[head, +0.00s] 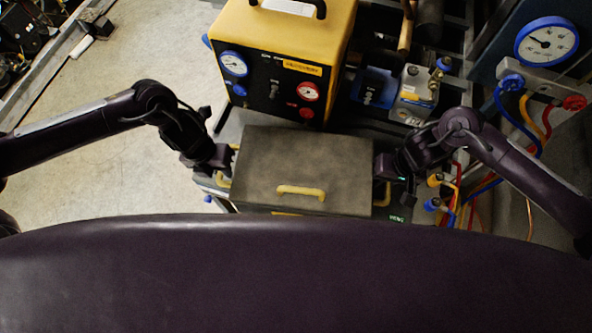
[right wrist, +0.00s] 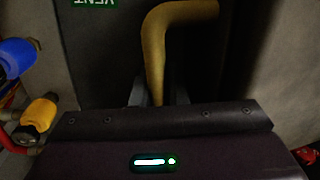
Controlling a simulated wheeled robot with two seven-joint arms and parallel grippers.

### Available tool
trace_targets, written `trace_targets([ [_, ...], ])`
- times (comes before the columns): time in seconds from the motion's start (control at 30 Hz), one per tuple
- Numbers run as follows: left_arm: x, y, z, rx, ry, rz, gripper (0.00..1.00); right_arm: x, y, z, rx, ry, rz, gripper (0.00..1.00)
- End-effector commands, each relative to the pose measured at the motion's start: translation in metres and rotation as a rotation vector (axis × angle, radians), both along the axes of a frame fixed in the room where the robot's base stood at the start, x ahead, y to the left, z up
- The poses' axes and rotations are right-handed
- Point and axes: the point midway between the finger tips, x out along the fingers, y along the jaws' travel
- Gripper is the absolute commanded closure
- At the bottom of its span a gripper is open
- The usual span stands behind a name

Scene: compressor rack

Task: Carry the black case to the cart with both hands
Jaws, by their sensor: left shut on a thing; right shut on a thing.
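The black case (head: 300,160) has a dark, worn lid and a yellow handle (head: 301,191) on top, with yellow side handles at both ends. In the head view it is in the middle, just beyond my body. My left gripper (head: 226,160) is shut on the case's left side handle (head: 225,180). My right gripper (head: 387,168) is shut on the right side handle, which shows as a bent yellow bar in the right wrist view (right wrist: 157,55). The fingertips are partly hidden. I cannot tell whether the case rests on the surface below or is raised. The cart cannot be clearly identified.
A yellow machine (head: 280,50) with gauges stands just behind the case. A grey and blue pump unit (head: 412,95) is behind right. Hoses and valves (head: 440,195) crowd close to my right gripper, and a gauge manifold (head: 547,45) is at far right. Open floor (head: 130,90) lies left.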

Motion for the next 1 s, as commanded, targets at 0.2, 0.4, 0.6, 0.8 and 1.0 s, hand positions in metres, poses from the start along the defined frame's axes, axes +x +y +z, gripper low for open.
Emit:
trace_targets([
  [0.2, 0.0, 0.002, -0.006, 0.005, 0.001, 0.002, 0.74, 0.0, -0.002, -0.006, -0.005, 0.001, -0.002, 0.74],
  [0.4, 0.0, 0.001, -0.006, 0.002, 0.001, 0.001, 0.64, 0.0, -0.001, -0.006, -0.002, 0.0, -0.001, 0.64],
  [0.6, 0.0, 0.001, -0.003, 0.001, 0.0, 0.0, 0.64, 0.0, 0.0, -0.006, -0.001, 0.0, 0.0, 0.64],
  [0.8, 0.002, 0.006, 0.023, 0.001, -0.004, 0.001, 0.64, 0.0, 0.0, -0.006, 0.0, 0.0, 0.0, 0.64],
  [1.0, 0.003, 0.014, 0.067, 0.002, -0.005, 0.001, 0.64, 0.0, 0.0, -0.006, 0.0, 0.0, 0.0, 0.64],
])
